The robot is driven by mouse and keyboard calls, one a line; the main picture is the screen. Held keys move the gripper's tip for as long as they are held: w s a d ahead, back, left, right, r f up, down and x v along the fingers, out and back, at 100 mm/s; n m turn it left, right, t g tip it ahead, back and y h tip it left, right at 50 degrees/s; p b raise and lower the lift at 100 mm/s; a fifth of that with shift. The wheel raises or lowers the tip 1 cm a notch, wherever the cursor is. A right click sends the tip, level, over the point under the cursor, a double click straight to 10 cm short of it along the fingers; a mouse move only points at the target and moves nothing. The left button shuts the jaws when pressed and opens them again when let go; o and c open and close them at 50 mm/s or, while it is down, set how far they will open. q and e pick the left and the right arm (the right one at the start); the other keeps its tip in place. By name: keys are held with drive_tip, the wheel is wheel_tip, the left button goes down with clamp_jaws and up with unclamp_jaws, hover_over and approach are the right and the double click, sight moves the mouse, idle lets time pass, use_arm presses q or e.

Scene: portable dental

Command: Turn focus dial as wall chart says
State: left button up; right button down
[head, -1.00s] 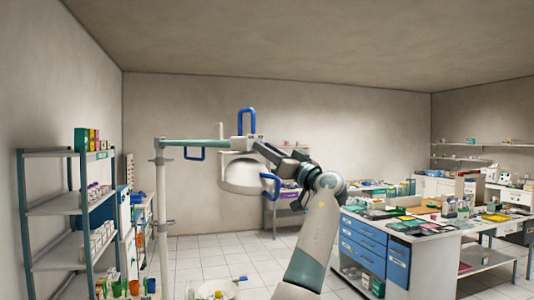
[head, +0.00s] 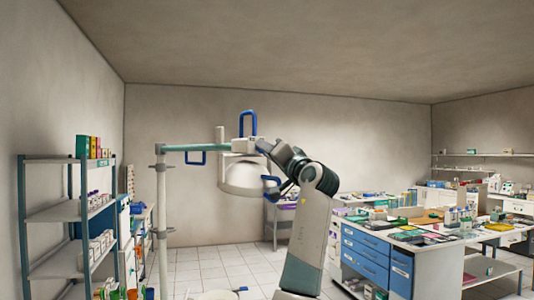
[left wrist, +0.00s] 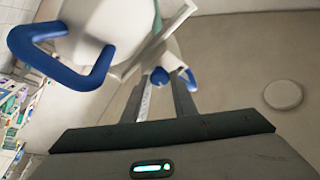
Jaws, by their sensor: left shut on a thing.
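The dental lamp has a round off-white head (head: 242,177) hung from a teal arm (head: 195,147) on a pole. It carries blue loop handles, one on top (head: 248,122) and one at the right side (head: 271,187). My left gripper (head: 262,146) reaches in from the right side of the lamp, at the bracket above the head. In the left wrist view, a small blue knob (left wrist: 159,76), which looks like the focus dial, sits between the tips of my left gripper (left wrist: 163,84), shut on it. Its marks are not readable. No wall chart is legible. My right gripper is out of view.
A blue handle (left wrist: 70,65) looms close to the left fingers in the left wrist view. The lamp pole (head: 161,215) and shelf rack (head: 65,212) stand at left. A cluttered bench with blue drawers (head: 366,256) stands at right.

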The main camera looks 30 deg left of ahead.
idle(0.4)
use_arm(q)
drive_tip(key=o, duration=1)
drive_tip(key=shift+d, duration=0.1)
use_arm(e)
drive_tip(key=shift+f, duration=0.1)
use_arm(q)
drive_tip(key=shift+b+v, duration=3.55)
drive_tip(key=shift+v, duration=5.1)
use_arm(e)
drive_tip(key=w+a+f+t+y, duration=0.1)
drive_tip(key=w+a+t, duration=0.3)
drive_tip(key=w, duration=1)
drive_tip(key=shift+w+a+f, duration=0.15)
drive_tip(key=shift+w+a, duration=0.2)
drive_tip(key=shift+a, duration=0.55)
